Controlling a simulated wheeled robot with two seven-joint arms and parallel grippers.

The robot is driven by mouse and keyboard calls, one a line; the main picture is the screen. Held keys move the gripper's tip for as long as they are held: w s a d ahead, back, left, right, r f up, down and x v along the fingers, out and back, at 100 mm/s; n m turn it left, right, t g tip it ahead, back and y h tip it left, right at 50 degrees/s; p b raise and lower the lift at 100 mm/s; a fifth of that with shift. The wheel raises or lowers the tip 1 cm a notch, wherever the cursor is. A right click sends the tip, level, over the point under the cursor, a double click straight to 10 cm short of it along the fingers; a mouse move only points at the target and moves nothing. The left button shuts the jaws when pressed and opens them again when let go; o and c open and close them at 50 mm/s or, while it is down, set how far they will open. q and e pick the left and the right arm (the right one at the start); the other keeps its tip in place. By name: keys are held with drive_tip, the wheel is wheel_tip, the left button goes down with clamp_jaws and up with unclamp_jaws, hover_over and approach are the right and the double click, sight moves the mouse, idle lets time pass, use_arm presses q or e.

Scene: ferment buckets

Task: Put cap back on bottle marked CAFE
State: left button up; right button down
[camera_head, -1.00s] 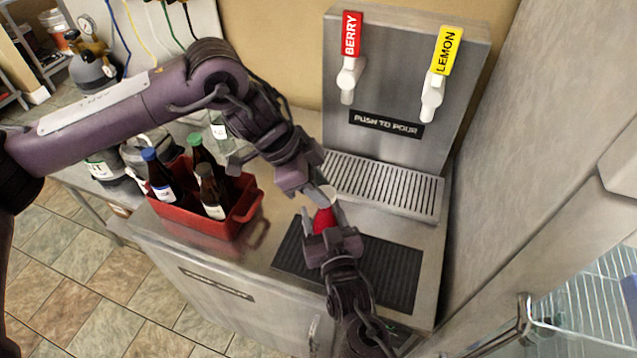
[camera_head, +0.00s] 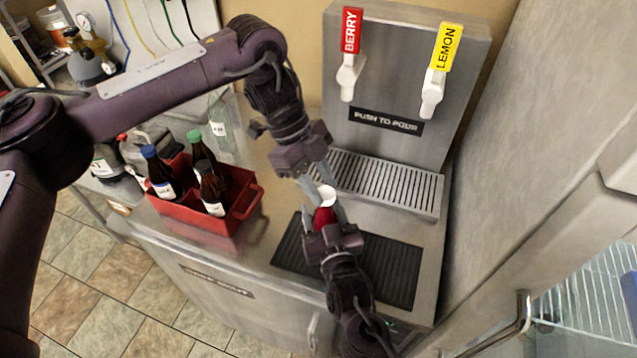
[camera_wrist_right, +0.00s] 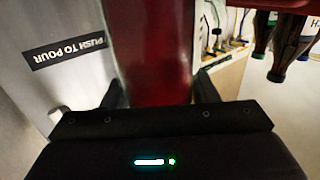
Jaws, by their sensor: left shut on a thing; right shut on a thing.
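A red bottle (camera_head: 324,217) stands between the fingers of my right gripper (camera_head: 323,224), which is shut on it above the black mat. Its dark red side (camera_wrist_right: 152,60) fills the middle of the right wrist view. A white cap (camera_head: 327,195) is at the top of the red bottle, between the fingers of my left gripper (camera_head: 325,187), which comes down from above and is shut on it. I cannot tell whether the cap is seated or only held against the top. No CAFE marking is readable on the bottle's visible side.
A red crate (camera_head: 247,205) with several dark bottles stands left on the counter. The black ribbed mat (camera_head: 395,270) lies under my right gripper. Behind is the dispenser (camera_head: 405,90) with BERRY and LEMON taps and a drip grate (camera_head: 385,180). A wall panel bounds the right.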

use_arm(q)
drive_tip(key=m, duration=0.1)
drive_tip(key=m+g+y, duration=0.1)
drive_tip(key=m, duration=0.1)
drive_tip(key=m+y, duration=0.1)
drive_tip(key=m, duration=0.1)
drive_tip(key=shift+d+f+g, duration=0.15)
drive_tip(key=shift+d+g, duration=0.15)
drive_tip(key=shift+g, duration=0.1)
drive_tip(key=shift+d+f+m+g+y, duration=0.15)
drive_tip(key=shift+m+g+y, duration=0.2)
drive_tip(key=shift+m, duration=0.75)
drive_tip(key=shift+w+m+y, duration=0.15)
drive_tip(key=shift+m+y, duration=0.2)
drive_tip(key=shift+m, duration=0.45)
drive_tip(key=shift+r, duration=0.2)
drive_tip(key=o, duration=0.9)
drive_tip(key=shift+o, duration=0.2)
drive_tip(key=shift+r, duration=0.1)
drive_tip(key=shift+w, duration=0.1)
